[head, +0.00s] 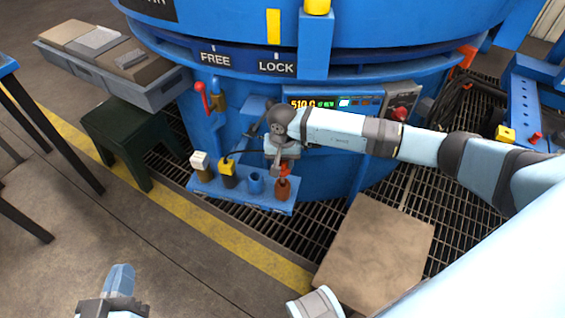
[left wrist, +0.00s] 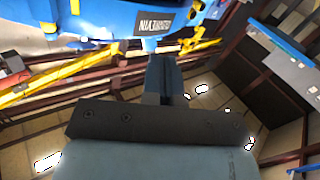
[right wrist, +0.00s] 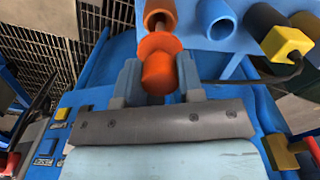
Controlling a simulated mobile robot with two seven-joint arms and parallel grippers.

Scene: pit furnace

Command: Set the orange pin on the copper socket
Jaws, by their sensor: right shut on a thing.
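The orange pin (right wrist: 158,70) has a wide collar and sits between the fingers of my right gripper (right wrist: 160,78), which is shut on it. In the right wrist view, its thin shaft points at the copper socket (right wrist: 160,7). In the head view, the orange pin (head: 284,170) is upright just above the copper socket (head: 282,191), at the right end of a blue shelf. I cannot tell whether the shaft tip is inside the socket. My left gripper (head: 121,278) is shut and empty, low at the left, far from the shelf.
The blue shelf (head: 225,196) also holds an empty blue socket (head: 255,183), a yellow-topped pin (head: 227,166) with a cable, and a white-topped pin (head: 199,160). The blue furnace wall and display panel (head: 335,102) stand behind. A dark green stool (head: 120,130) is at left.

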